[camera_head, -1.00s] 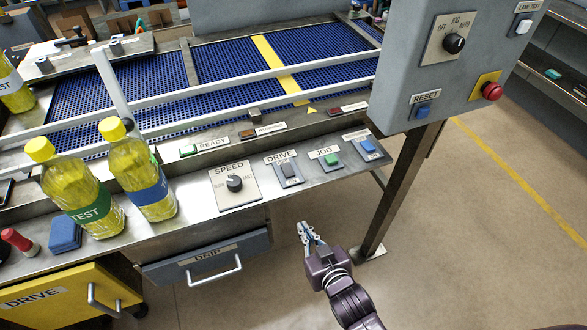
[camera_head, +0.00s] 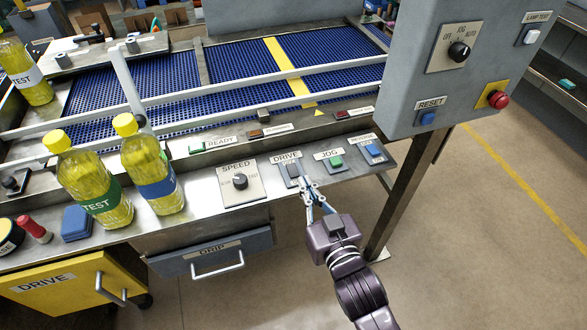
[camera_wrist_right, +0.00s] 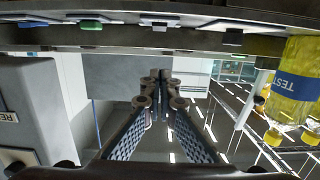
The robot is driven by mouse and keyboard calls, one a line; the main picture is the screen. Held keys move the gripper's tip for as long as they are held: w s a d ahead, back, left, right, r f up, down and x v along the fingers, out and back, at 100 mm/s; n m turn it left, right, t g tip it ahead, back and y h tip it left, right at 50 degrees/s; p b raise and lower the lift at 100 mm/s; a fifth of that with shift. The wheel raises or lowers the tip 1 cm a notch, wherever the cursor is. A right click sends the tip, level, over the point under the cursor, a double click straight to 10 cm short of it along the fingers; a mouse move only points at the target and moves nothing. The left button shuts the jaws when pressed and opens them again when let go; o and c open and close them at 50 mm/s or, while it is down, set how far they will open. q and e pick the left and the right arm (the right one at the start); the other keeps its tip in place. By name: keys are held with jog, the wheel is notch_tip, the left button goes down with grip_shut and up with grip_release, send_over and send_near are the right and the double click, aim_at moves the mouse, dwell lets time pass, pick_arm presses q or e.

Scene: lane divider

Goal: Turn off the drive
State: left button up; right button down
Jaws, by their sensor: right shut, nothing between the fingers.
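The DRIVE switch (camera_head: 293,170) is a small dark rocker on a grey plate under its DRIVE label, on the sloped front panel between the SPEED knob and the JOG button. It also shows at the top of the right wrist view (camera_wrist_right: 160,27), where the panel appears upside down. My right gripper (camera_head: 305,184) is shut and empty. Its fingertips are at the lower right of the DRIVE plate and partly cover it; I cannot tell whether they touch. In the wrist view the closed fingers (camera_wrist_right: 160,82) are in line with the switch. My left gripper is not in view.
The SPEED knob (camera_head: 240,181), green JOG button (camera_head: 336,162) and blue button (camera_head: 373,150) flank the switch. Yellow bottles (camera_head: 150,170) stand left. A grey control box (camera_head: 450,85) overhangs on the right, on a metal leg (camera_head: 400,195). Floor in front is open.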

jog(key=p, duration=0.2)
send_over(293, 175)
jog(key=s, duration=0.1)
jog(key=shift+d+f, duration=0.2)
jog(key=shift+f, duration=0.15)
jog(key=f, duration=0.1)
jog(key=w+f, duration=0.1)
jog(key=f, duration=0.1)
jog(key=shift+a, duration=0.15)
jog(key=shift+f, duration=0.7)
